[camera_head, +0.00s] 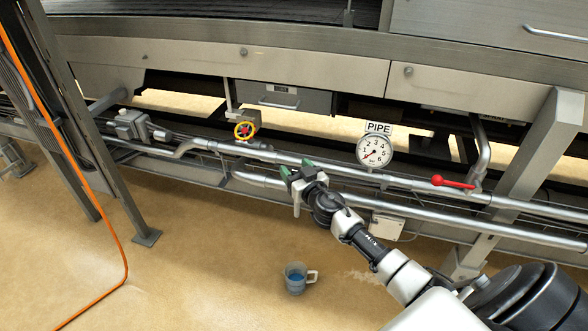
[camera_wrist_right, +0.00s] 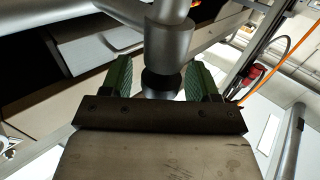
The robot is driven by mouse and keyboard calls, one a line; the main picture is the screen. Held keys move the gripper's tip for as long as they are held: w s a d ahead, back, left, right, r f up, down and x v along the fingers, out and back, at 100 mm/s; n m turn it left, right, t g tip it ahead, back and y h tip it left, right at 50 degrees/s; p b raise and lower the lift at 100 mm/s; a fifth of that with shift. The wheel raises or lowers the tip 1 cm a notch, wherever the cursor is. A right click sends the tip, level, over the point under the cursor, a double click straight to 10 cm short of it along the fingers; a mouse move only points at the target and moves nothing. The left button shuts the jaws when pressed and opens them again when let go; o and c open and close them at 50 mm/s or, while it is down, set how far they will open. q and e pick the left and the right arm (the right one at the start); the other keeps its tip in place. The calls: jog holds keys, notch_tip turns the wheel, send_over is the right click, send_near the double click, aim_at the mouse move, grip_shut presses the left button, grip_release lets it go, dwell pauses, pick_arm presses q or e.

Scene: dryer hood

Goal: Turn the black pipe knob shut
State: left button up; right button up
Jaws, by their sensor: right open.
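The black pipe knob (camera_wrist_right: 160,82) shows in the wrist view as a short dark cylinder under a grey pipe fitting (camera_wrist_right: 169,45). My right gripper (camera_wrist_right: 161,76) is open, with one green finger on each side of the knob. I cannot tell whether either finger touches it. In the head view my right gripper (camera_head: 297,168) is at the upper grey pipe (camera_head: 270,155), left of the gauge. I cannot make out the knob in that view. My left gripper is not in view.
A round gauge (camera_head: 374,152) under a PIPE sign (camera_head: 379,128) stands right of the gripper. A mug (camera_head: 297,278) and an orange cable (camera_head: 109,215) are on the floor side.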

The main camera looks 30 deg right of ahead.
jog(key=shift+w, duration=0.55)
jog(key=c, duration=0.9)
